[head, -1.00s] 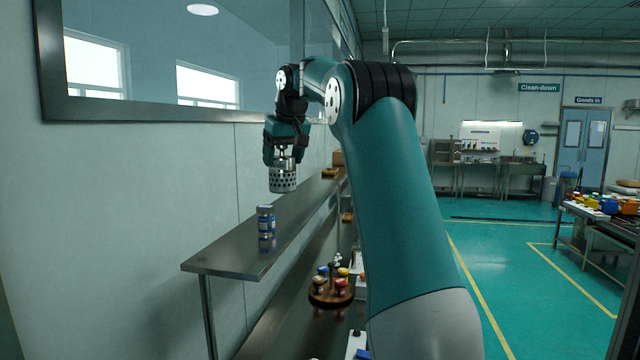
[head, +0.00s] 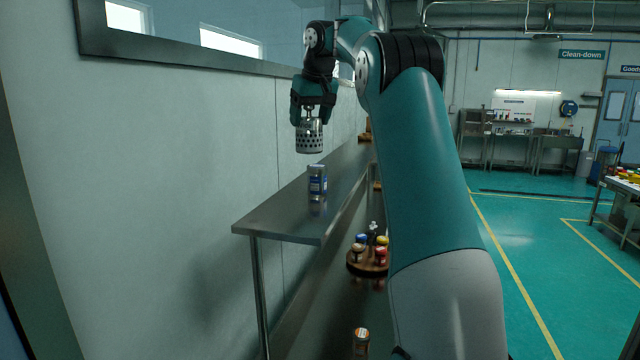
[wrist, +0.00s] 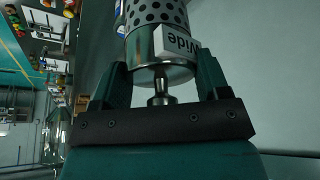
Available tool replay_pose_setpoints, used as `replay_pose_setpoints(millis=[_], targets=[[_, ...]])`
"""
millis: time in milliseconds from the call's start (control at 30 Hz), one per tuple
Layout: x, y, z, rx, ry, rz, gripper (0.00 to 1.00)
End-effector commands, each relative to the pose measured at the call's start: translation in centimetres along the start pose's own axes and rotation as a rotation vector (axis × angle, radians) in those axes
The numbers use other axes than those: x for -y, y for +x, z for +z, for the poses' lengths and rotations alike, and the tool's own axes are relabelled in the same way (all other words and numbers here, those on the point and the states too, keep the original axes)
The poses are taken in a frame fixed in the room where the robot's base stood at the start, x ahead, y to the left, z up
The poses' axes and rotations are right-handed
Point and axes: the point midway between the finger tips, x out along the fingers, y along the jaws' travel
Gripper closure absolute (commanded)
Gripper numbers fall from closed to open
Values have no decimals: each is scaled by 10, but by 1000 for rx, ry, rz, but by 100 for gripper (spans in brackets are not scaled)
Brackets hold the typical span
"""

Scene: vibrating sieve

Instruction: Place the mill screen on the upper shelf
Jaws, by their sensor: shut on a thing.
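The mill screen (head: 309,138) is a silver perforated cylinder hanging upright below my gripper (head: 312,108) in the head view. My gripper is shut on it and holds it in the air above the upper shelf (head: 275,222), a steel board along the wall. In the wrist view the mill screen (wrist: 158,40) sits between the gripper fingers (wrist: 160,85), with its stem toward the palm and a white label reading "Wide". A gap shows between the screen's lower end and the shelf top.
A blue-labelled jar (head: 317,183) stands on the upper shelf, nearer than the held screen. Below, a round wooden tray (head: 368,264) carries several small jars, and another jar (head: 361,340) stands nearer. The shelf's near end looks clear.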

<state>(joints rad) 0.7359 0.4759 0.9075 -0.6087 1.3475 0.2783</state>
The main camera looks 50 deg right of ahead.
Motion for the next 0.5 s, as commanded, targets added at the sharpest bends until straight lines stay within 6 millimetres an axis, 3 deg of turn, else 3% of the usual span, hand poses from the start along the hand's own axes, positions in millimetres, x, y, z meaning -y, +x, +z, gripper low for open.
replay_pose_setpoints(millis=[33,300,500], targets=[[0,20,8,-2,-2,0,66],[1,75,32,-3,-2,0,66],[1,101,42,-3,-1,-1,66]])
